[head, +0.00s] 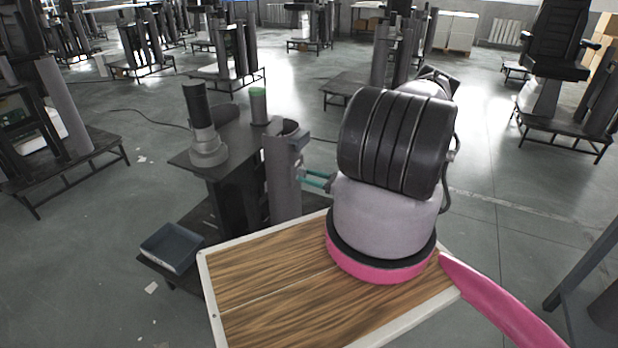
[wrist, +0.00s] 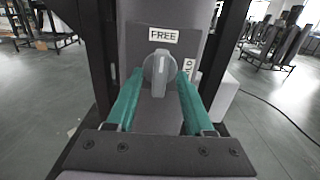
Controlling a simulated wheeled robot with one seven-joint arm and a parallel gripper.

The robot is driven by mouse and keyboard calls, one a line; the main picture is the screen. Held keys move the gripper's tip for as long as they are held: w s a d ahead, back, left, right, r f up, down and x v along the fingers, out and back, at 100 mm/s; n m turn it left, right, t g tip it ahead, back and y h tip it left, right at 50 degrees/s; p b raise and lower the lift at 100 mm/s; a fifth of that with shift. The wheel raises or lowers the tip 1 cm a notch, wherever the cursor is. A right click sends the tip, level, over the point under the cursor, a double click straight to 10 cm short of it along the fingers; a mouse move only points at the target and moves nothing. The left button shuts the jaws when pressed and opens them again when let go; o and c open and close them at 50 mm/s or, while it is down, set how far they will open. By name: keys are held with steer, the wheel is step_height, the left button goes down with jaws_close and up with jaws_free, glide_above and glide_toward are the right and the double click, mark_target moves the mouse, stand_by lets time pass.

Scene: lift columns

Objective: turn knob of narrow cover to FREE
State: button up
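The grey round knob (wrist: 158,66) sits on the dark grey narrow cover (wrist: 194,25) in the wrist view, its raised grip close to upright. A white label reading FREE (wrist: 164,36) is just above it. A second label (wrist: 188,68) to its right is mostly hidden by a finger. My gripper (wrist: 161,76) has its teal fingers apart, one on each side of the knob; whether either touches it I cannot tell. In the head view my gripper (head: 318,181) reaches the side of the cover (head: 284,185); the knob is not visible there.
A black stand (head: 232,148) carries a dark cylinder (head: 203,130) and a green-topped cylinder (head: 259,106). My wood-topped base fills the front.

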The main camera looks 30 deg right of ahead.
steer(key=v, duration=1)
steer(key=shift+s+d, duration=0.25)
steer(key=shift+s, duration=0.1)
steer(key=w+a+r+n+g+h, duration=0.1)
steer(key=a+r+n+g, duration=0.35)
steer(key=r, duration=0.65)
steer(key=a+r+n+g, duration=0.4)
steer(key=r+n, duration=0.2)
steer(key=r, duration=0.6)
steer(key=w+a+r+n+g+h, duration=0.1)
steer(key=a+r+n+g, duration=0.35)
steer(key=r, duration=0.65)
steer(key=s+a+r+n+t+h, duration=0.3)
steer(key=s+a+r+n, duration=0.1)
steer(key=s+r, duration=0.6)
steer(key=s+a+r+n+t+h, duration=0.3)
steer(key=s+a+r+n+h, duration=0.1)
steer(key=s+r, duration=0.6)
step_height(320, 180, up, 2)
steer(key=shift+a+r+n, duration=0.25)
steer(key=shift+a+n, duration=0.25)
steer(key=shift+a, duration=0.3)
